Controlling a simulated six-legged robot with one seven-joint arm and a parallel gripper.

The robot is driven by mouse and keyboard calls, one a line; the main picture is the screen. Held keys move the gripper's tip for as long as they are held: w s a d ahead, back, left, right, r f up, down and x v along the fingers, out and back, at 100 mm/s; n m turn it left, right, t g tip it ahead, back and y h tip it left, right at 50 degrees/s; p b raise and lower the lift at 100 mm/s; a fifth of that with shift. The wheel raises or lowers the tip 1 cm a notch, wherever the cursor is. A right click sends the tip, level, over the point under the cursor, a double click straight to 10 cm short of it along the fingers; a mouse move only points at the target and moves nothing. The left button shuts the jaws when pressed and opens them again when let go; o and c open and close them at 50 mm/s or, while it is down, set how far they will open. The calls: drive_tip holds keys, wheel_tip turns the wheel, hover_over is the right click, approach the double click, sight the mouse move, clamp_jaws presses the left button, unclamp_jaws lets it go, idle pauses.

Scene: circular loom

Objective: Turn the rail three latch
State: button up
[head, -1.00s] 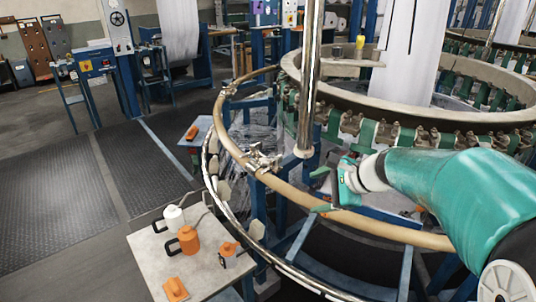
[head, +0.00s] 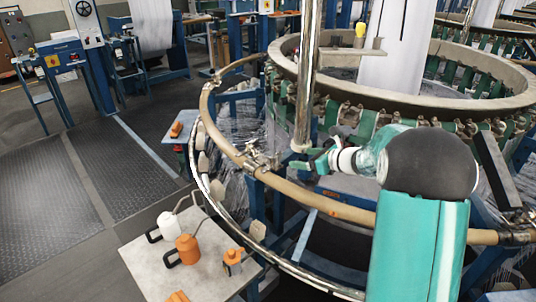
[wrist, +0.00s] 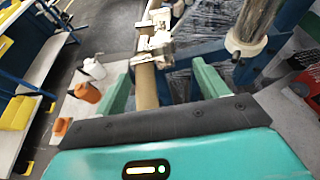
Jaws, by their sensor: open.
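A metal latch (head: 262,160) sits on the tan curved rail (head: 337,208) left of the upright metal post. No label shows whether it is the rail three latch. In the wrist view the latch (wrist: 155,46) lies just beyond my fingertips, with the rail running between my fingers. My gripper (head: 306,160) is open and empty, to the right of the latch and apart from it. In the wrist view both green fingers of my gripper (wrist: 160,72) are spread wide. Which way the latch is turned is hard to tell.
The metal post (head: 305,90) stands close behind my gripper. A grey table (head: 150,262) at the lower left holds a white can (head: 171,226), an orange can (head: 188,249) and smaller orange items. Other metal fittings (head: 517,229) sit on the rail. The loom ring (head: 400,95) is behind.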

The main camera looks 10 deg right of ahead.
sight(278, 156)
drive_tip(key=x, duration=1.4)
drive_tip(key=shift+w+d, duration=0.15)
drive_tip(key=shift+w, duration=0.05)
drive_tip(key=c, duration=1.4)
